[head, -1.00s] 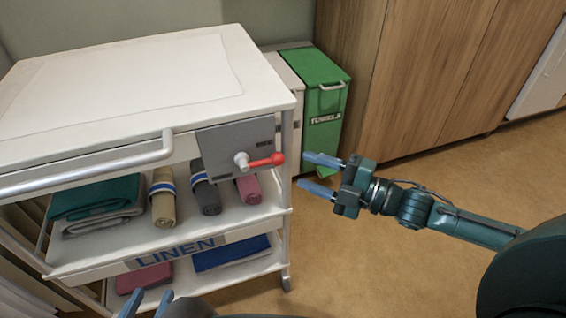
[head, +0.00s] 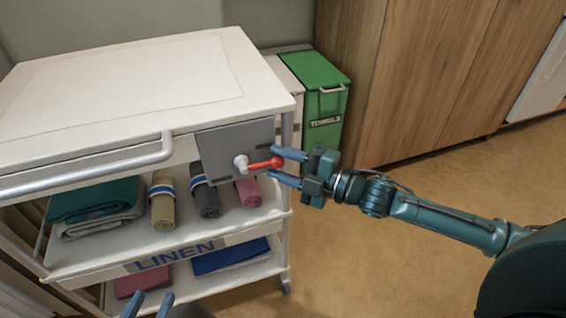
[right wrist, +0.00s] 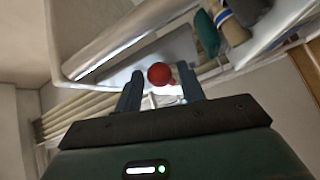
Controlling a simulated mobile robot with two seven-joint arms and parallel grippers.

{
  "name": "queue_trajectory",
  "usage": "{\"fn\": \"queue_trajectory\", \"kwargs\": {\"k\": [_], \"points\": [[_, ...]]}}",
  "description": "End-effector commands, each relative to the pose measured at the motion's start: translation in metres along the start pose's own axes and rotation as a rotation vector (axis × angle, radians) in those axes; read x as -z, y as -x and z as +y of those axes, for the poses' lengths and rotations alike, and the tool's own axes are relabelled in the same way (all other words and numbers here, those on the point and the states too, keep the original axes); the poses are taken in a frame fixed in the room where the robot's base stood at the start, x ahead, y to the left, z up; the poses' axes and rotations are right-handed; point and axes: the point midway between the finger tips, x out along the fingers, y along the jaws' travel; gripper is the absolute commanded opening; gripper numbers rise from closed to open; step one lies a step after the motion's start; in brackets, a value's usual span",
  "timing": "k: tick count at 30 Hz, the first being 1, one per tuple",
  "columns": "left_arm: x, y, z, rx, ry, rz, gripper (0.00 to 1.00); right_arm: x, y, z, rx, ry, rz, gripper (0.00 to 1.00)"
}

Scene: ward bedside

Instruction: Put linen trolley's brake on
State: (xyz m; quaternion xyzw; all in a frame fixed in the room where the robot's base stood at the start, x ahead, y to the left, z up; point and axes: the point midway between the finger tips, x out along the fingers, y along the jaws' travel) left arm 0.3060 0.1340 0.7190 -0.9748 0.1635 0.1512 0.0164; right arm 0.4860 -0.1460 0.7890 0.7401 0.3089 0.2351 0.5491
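The linen trolley (head: 120,92) stands at the left, white, with a grey plate (head: 222,146) on its front right corner. A brake lever with a red arm and knob (head: 276,161) sticks out from a white hub (head: 241,162) and points right. My right gripper (head: 274,167) is open, its blue fingertips at the knob. In the right wrist view the red knob (right wrist: 159,74) shows between the two open fingers (right wrist: 160,88), with gaps beside it. My left gripper (head: 149,304) is at the bottom edge, fingers apart and empty.
A green towel bin (head: 322,100) and a white bin (head: 287,80) stand behind the trolley's right side. A wooden cabinet (head: 430,75) fills the back right. Rolled and folded linen (head: 163,200) lies on the shelves. The floor (head: 400,270) on the right is clear.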

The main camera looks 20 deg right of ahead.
Motion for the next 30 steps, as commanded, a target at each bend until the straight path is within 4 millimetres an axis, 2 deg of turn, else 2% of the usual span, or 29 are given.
{"fn": "queue_trajectory", "kwargs": {"k": [2,14,23,30], "points": [[0.0,0.0,0.0,0.0,0.0,0.0,0.38,0.0,0.0,0.0,0.0,0.0,0.0,0.33],[0.0,0.0,0.0,0.0,0.0,-0.001,0.38,0.0,0.0,0.0,0.0,0.0,0.0,0.0],[-0.003,0.001,0.0,0.0,0.001,-0.007,0.38,0.0,0.0,-0.001,-0.002,-0.003,0.0,0.0],[-0.016,-0.002,0.002,-0.004,-0.012,-0.022,0.38,-0.003,0.0,-0.008,-0.043,-0.049,0.011,0.0]]}}
